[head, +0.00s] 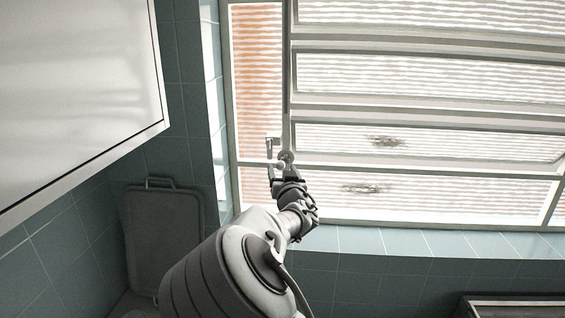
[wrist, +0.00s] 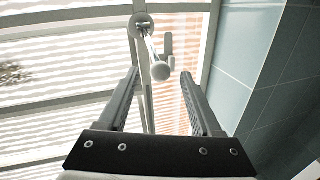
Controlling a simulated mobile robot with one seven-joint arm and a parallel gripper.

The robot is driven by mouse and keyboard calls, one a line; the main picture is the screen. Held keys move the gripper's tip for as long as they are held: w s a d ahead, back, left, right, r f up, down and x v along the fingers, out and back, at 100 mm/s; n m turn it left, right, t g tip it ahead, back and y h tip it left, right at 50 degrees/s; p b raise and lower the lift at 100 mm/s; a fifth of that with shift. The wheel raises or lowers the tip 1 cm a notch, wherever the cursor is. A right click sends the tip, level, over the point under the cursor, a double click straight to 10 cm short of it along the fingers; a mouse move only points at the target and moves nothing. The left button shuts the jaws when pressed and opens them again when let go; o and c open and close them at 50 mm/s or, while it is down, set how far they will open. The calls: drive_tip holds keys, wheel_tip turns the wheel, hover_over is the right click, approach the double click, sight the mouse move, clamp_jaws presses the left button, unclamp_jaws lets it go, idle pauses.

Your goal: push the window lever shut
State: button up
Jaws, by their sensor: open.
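The window lever (wrist: 152,45) is a metal rod with a round mount on the window's upright bar and a ball knob (wrist: 160,71) at its free end. In the head view the lever (head: 285,157) shows small, partly hidden by my gripper (head: 281,176). In the wrist view my gripper (wrist: 159,76) is open, and the ball knob appears between its fingertips. I cannot tell whether a finger touches it. The louvred window (head: 420,110) has long horizontal panes in a pale frame, and the panes look tilted.
A small metal catch (head: 269,147) sits just left of the lever. A white cabinet (head: 75,80) hangs at the upper left. A board with a handle (head: 163,235) leans on the tiled wall (head: 187,60) below it. The space right of my arm, before the panes, is clear.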

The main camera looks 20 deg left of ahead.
sight(281, 168)
drive_tip(key=shift+p+x, duration=0.45)
drive_tip(key=shift+x, duration=1.45)
drive_tip(key=shift+c, duration=0.3)
clamp_jaws()
